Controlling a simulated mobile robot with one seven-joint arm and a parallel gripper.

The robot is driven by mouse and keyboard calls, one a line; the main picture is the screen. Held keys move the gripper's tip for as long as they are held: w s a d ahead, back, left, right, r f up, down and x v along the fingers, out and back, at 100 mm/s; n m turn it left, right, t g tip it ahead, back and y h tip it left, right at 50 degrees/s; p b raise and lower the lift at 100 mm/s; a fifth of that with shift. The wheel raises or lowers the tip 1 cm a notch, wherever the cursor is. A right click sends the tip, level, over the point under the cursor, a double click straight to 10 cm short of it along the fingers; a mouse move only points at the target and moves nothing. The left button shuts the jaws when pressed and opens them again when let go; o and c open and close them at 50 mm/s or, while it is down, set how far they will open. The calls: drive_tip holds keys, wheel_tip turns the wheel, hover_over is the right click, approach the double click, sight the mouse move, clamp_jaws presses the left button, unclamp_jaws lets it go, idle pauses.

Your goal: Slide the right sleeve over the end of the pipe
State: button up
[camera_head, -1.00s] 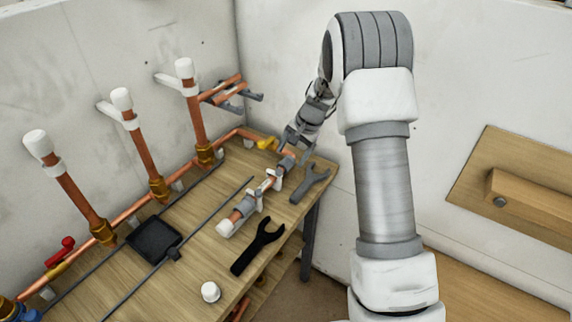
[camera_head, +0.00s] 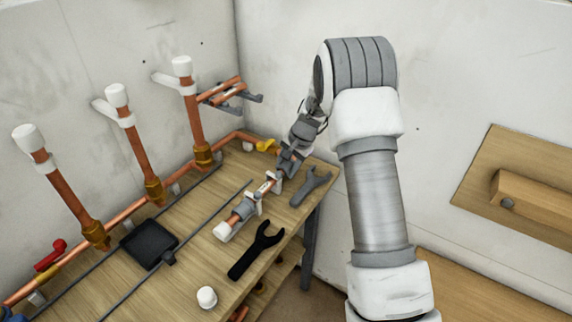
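A short copper pipe (camera_head: 265,187) lies in white holders on the wooden bench, slanting from lower left to upper right. A grey sleeve (camera_head: 245,208) is around its left part, near a white end piece (camera_head: 222,232). My gripper (camera_head: 288,160) is at the pipe's upper right end, where the right sleeve, a small grey piece, sat in the earlier view. The gripper's grey fingers now overlap and largely hide that sleeve. I cannot tell whether the fingers are closed on it, nor how the sleeve sits against the pipe end.
A grey wrench (camera_head: 311,186) lies just right of the pipe, and a black wrench (camera_head: 257,249) lies nearer. Upright copper pipes (camera_head: 198,126) stand along the wall. A black tray (camera_head: 148,243) and white cap (camera_head: 206,297) are on the bench.

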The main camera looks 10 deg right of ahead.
drive_tip(key=c, duration=0.4)
drive_tip(key=shift+s+a, duration=0.9)
drive_tip(key=shift+a, duration=0.05)
drive_tip(key=o, duration=1.2)
drive_tip(key=shift+p+v, duration=1.65)
drive_tip(key=shift+v, duration=1.85)
drive_tip(key=shift+r, duration=0.1)
